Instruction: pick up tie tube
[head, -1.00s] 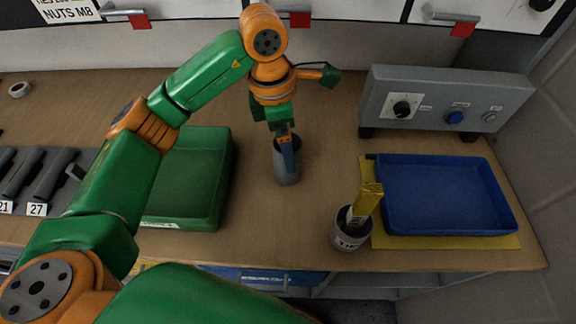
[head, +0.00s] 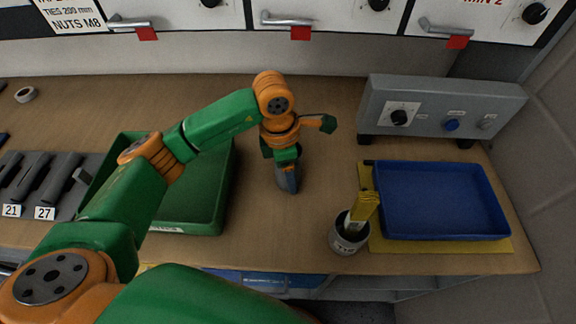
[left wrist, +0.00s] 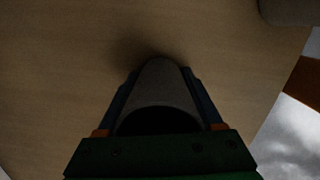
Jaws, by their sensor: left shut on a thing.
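A plain grey tube (head: 282,181) stands on the bench in the middle of the head view. My left gripper (head: 289,173) points down at it and is shut on it, with one finger along its near side. In the left wrist view the tube (left wrist: 160,84) is between both fingers, its dark mouth towards the palm. I cannot tell whether its base touches the bench. A second grey cup (head: 347,238) with dark lettering stands to the right and holds yellow strips (head: 363,210). My right gripper is not in view.
A green tray (head: 200,220) lies left of the tube. A blue tray (head: 440,237) lies on a yellow mat (head: 385,246) at the right. A grey control box (head: 480,105) stands behind it. The bench (head: 250,255) is clear in front of the tube.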

